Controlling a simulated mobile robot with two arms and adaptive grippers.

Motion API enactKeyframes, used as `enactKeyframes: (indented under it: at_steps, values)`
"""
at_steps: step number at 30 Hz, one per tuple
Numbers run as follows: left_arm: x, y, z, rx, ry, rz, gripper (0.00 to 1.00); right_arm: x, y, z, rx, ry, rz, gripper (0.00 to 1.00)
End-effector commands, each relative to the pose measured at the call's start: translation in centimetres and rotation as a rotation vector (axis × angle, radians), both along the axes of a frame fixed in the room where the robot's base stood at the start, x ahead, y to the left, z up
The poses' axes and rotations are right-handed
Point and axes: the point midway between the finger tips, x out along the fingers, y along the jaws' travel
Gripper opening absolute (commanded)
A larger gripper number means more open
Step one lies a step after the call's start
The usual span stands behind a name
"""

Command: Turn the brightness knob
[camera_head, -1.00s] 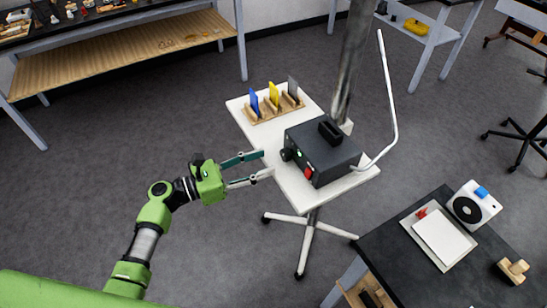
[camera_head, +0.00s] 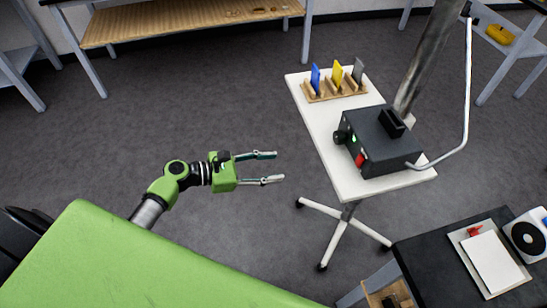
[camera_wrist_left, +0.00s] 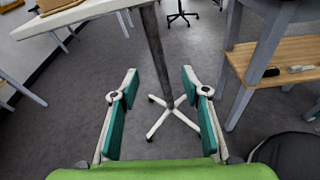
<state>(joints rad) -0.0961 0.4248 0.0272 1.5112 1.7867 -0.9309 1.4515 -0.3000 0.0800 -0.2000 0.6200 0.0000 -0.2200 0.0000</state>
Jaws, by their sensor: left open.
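A black box-shaped device (camera_head: 384,142) stands on a white wheeled table (camera_head: 355,183). On its left-hand front face is a dark round knob (camera_head: 340,137), with a small green light and a red switch (camera_head: 360,159) nearby. The knob is not visible in the left wrist view. My left gripper (camera_head: 279,168) is open and empty, to the left of the table and apart from it. In the left wrist view its two fingers (camera_wrist_left: 160,97) are spread, with the table's stand and floor beyond. My right gripper is in neither view.
A wooden rack (camera_head: 331,89) with blue, yellow and grey plates stands at the table's far end. A thin white bent arm (camera_head: 466,100) and a metal post (camera_head: 428,60) rise beside the device. A dark bench (camera_head: 438,255) is at lower right. The floor left of the table is clear.

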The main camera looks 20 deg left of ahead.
Motion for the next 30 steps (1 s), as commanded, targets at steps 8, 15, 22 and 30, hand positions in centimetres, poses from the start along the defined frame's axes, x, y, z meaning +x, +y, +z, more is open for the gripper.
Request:
enactKeyframes:
  at_steps: [8, 15, 22, 30]
  values:
    - [-0.3, 1.5, -5.7, 0.188, -0.029, 0.016, 0.42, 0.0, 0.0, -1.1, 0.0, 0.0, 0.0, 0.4]
    - [-0.7, 3.2, -10.1, 0.358, -0.063, 0.014, 0.42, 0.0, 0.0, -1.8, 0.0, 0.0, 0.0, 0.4]
    - [-1.4, 4.7, -13.5, 0.503, -0.095, -0.002, 0.42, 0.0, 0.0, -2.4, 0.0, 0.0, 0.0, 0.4]
    - [-1.7, 5.6, -14.9, 0.575, -0.116, -0.01, 0.42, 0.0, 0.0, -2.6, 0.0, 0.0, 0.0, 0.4]
